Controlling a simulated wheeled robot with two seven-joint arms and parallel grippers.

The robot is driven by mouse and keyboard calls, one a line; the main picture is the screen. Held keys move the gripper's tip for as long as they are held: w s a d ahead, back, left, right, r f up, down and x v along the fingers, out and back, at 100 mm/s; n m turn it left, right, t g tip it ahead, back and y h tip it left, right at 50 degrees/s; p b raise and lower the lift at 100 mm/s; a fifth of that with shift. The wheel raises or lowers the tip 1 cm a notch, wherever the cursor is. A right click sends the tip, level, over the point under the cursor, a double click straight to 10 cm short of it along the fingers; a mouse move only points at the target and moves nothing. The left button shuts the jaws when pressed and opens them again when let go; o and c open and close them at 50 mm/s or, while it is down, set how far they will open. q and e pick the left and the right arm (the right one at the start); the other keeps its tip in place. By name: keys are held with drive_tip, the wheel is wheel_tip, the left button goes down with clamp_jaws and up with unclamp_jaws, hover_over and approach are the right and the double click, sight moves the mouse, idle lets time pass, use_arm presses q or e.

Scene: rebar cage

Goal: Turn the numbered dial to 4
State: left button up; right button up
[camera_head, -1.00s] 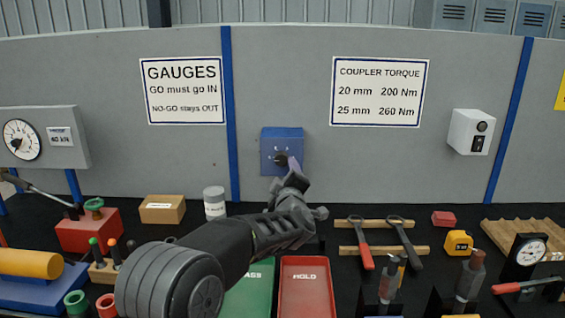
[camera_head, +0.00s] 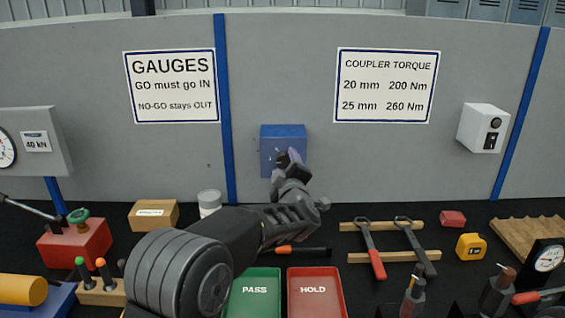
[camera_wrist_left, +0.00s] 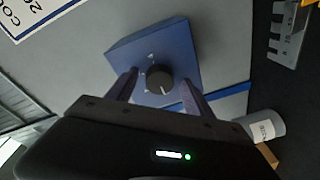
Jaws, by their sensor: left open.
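The numbered dial is a dark round knob (camera_wrist_left: 160,78) with a pale pointer line, on the front of a blue box (camera_head: 283,140) fixed to the grey wall. The box also shows in the left wrist view (camera_wrist_left: 185,45), with small pale marks around the knob that are too small to read. My left gripper (camera_head: 290,158) is in front of the box in the head view and hides the knob there. In the left wrist view its open fingers (camera_wrist_left: 158,88) stand on either side of the knob; I cannot tell whether they touch it. My right gripper is not in view.
A green PASS tray (camera_head: 254,291) and a red HOLD tray (camera_head: 315,291) lie below. Red-handled and dark-handled tools (camera_head: 370,250) rest on wooden strips to the right. A white switch box (camera_head: 483,127) is on the wall. A cardboard box (camera_head: 153,215) and a white cylinder (camera_head: 209,202) stand left.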

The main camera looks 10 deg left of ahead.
use_arm(q)
drive_tip(key=shift+c, duration=0.3)
clamp_jaws()
idle(0.3)
